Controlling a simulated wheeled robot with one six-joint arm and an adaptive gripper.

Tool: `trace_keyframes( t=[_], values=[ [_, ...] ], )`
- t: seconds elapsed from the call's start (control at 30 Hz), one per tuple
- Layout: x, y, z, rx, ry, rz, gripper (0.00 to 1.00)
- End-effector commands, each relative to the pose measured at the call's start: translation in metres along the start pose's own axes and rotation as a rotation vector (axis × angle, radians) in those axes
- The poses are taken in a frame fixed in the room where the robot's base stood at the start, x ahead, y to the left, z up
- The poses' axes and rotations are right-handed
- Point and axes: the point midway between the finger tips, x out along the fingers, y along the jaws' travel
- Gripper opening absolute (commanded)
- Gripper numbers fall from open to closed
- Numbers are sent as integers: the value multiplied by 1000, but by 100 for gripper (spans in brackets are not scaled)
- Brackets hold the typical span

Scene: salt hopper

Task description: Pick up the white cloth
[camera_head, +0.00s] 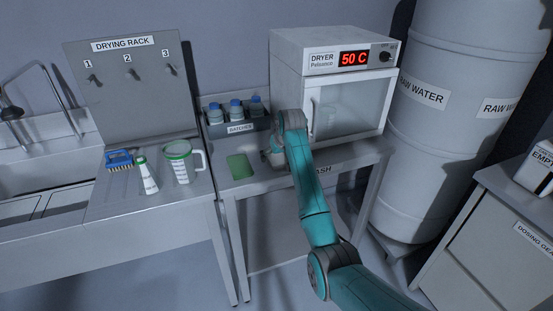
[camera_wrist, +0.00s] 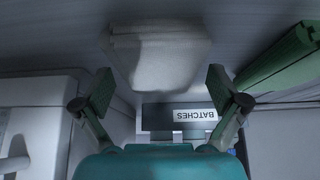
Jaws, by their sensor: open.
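The white cloth (camera_wrist: 158,55) shows in the wrist view as a pale folded pad lying on the table top, just beyond my fingertips. My gripper (camera_wrist: 158,82) is open and empty, its two green-padded fingers spread to the left and right of the cloth's near part. I cannot tell whether the fingers touch the table. In the head view the cloth is hidden behind my arm, and my gripper is mostly hidden too.
A green pad (camera_head: 240,166) lies beside the cloth, at right in the wrist view (camera_wrist: 283,62). The BATCHES rack (camera_head: 238,127) with blue-capped bottles stands behind. The dryer (camera_head: 345,105) stands close by. A brush, a bottle and a jug (camera_head: 181,164) stand on the left counter.

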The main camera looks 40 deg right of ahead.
Motion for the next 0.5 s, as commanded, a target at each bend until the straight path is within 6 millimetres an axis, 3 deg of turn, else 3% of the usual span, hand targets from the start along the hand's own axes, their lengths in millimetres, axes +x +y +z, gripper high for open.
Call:
trace_keyframes(
  t=[0.43,0.5],
  values=[
    [2,0,1,0,0,0,97],
    [2,0,1,0,0,0,82]
  ],
)
